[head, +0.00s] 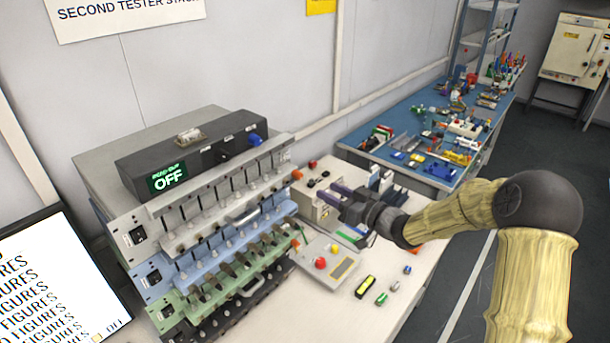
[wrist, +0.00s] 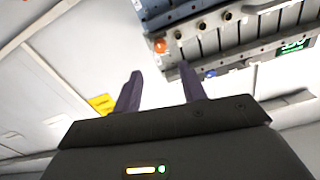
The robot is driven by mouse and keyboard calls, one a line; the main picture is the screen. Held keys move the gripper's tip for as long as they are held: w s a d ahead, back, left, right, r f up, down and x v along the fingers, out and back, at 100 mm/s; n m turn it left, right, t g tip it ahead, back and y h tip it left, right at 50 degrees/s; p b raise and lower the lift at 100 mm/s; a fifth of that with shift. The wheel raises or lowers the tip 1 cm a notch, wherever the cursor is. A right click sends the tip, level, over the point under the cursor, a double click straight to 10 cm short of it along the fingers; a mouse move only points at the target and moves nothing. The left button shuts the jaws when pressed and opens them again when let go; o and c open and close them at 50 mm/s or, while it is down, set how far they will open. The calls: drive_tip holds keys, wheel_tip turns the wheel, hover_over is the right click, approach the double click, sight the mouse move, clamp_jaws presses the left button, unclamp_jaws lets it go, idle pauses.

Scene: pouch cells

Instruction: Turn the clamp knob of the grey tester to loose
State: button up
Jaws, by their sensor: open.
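The grey tester (head: 222,188) is the upper tray of the tester stack, with a row of cell slots along its front. An orange-red knob (head: 297,174) is at its right end. In the wrist view, which is tilted and upside down, the grey tester (wrist: 235,42) is at the top right, and the orange knob (wrist: 160,45) shows at its near end. I cannot read the knob's setting. My gripper (head: 334,193) is just right of the stack. In the wrist view my gripper (wrist: 160,80) has its dark fingers apart, with nothing between them. The knob appears beyond the fingertips, apart from them.
A dark readout box (head: 190,155) showing OFF sits on top. Blue (head: 150,276) and green (head: 165,312) testers are below. A control box (head: 328,268) with red and yellow buttons and small loose cells (head: 366,287) lie on the bench. A cluttered blue table (head: 400,172) stands behind.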

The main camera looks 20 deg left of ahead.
sight(301, 177)
drive_tip(key=p+x, duration=0.2)
drive_tip(key=x, duration=0.7)
drive_tip(key=shift+a+p, duration=0.15)
drive_tip(key=shift+p, duration=0.25)
drive_tip(key=shift+c, duration=0.4)
clamp_jaws()
